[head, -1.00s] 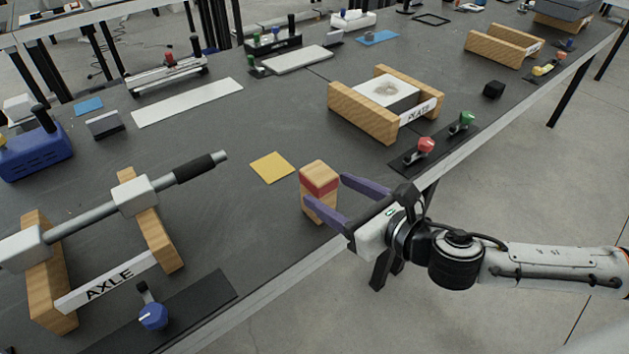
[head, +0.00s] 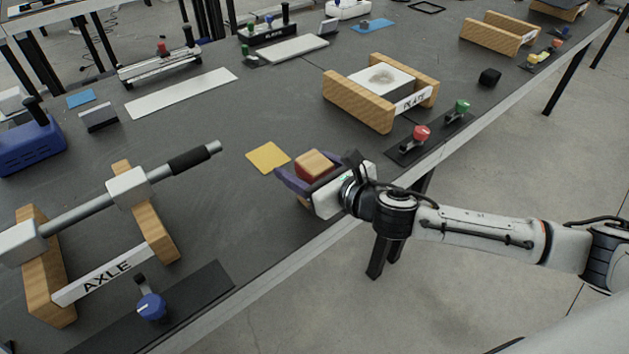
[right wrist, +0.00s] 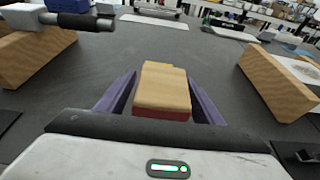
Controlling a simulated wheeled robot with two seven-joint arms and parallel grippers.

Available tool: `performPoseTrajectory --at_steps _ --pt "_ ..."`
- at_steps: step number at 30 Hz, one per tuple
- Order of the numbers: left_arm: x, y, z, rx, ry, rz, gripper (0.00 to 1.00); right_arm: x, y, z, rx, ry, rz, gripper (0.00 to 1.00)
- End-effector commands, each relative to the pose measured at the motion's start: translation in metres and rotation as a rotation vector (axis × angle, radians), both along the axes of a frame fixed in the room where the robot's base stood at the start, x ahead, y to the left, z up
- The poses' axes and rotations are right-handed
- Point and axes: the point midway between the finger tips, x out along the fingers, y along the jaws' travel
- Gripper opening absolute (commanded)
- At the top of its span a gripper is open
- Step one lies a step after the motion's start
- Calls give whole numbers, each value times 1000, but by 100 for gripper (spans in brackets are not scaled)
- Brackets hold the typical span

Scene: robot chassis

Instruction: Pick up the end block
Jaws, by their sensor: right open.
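The end block (head: 315,165) is a small wooden block with a red band, standing upright on the dark table. It also shows in the right wrist view (right wrist: 163,88), between the two purple fingers. My right gripper (head: 287,172) is open, with one finger on each side of the block. In the right wrist view a gap shows on both sides, so the fingers look apart from it. The lower part of the block is hidden behind the gripper in the head view. My left gripper is not in view.
A yellow square (head: 268,157) lies flat just behind the block. The axle (head: 85,212) rests on wooden stands at left. The plate's wooden stand (head: 357,105) is behind right. Red (head: 421,133) and green (head: 461,107) knobs sit near the table's front edge.

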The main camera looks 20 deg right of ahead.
Motion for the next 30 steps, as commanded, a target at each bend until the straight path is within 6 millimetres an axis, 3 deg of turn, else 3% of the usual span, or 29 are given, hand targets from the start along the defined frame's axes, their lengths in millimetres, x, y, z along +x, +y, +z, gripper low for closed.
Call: performPoseTrajectory --at_steps 2,9,19,30 --pt "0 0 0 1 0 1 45 0 0 0 0 0 0 52" --pt "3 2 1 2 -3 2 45 0 0 0 0 0 -1 12" --pt "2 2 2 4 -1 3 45 0 0 12 0 -5 1 11" --pt "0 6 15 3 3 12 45 0 0 83 -1 -7 1 11"
